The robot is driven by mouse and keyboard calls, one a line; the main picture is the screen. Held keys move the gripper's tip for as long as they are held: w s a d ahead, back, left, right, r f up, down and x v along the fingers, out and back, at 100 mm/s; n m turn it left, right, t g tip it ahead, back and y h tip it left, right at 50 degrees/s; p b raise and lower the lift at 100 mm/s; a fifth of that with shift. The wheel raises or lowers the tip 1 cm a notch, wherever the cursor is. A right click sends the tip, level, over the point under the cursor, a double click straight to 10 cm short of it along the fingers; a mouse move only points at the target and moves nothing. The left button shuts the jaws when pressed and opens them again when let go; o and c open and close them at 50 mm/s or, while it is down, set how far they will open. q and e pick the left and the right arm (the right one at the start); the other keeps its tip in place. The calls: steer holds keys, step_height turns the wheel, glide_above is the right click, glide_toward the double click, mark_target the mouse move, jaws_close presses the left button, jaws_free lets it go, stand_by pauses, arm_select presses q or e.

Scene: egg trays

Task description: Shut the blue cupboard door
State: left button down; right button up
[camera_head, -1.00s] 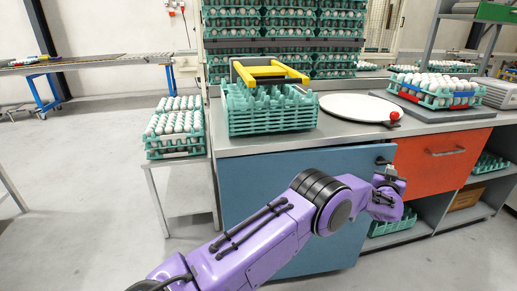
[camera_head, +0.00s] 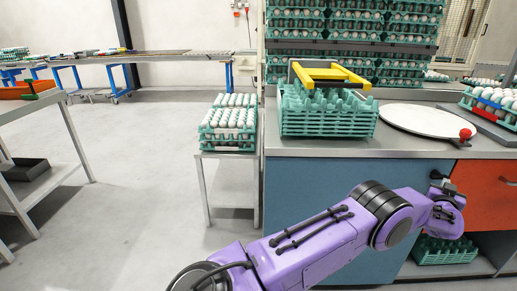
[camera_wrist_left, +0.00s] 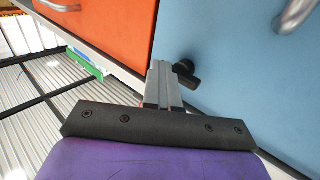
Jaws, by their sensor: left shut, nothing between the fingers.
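The blue cupboard door (camera_head: 310,185) sits under the counter. It looks flush or nearly flush with the cabinet front; a small gap cannot be ruled out. My left arm crosses in front of it. My left gripper (camera_head: 441,183) is by the door's upper right corner, beside the orange drawer. In the left wrist view its grey fingers (camera_wrist_left: 162,84) are together and empty, in front of the seam between the orange front and the blue door (camera_wrist_left: 235,75). Whether they touch the door cannot be told. A silver handle (camera_wrist_left: 295,14) shows on the blue front. My right gripper is out of view.
The orange drawer (camera_head: 485,187) is right of the door, above an open shelf holding a green tray (camera_head: 445,252). The counter (camera_head: 340,147) carries a green crate (camera_head: 328,118) and a round white plate (camera_head: 425,119).

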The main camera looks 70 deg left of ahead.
arm_select(q)
steer(key=s+d+p, duration=0.2)
steer(key=s+d, duration=0.3)
steer(key=d, duration=0.8)
steer(key=s+a+f+g+h+p, duration=0.2)
steer(key=s+f, duration=0.8)
steer(key=s, duration=0.2)
steer(key=s+a+f+g+h+p, duration=0.2)
steer(key=s+f+g+p, duration=0.1)
steer(key=s+f, duration=0.8)
steer(key=s+a+r+g+h+p, duration=0.1)
steer(key=s+g+p, duration=0.5)
steer(key=s, duration=2.6)
steer(key=shift+a+r+n+g+h+p, duration=0.3)
steer(key=shift+a+r+g+h, duration=0.1)
steer(key=shift+r+g, duration=0.25)
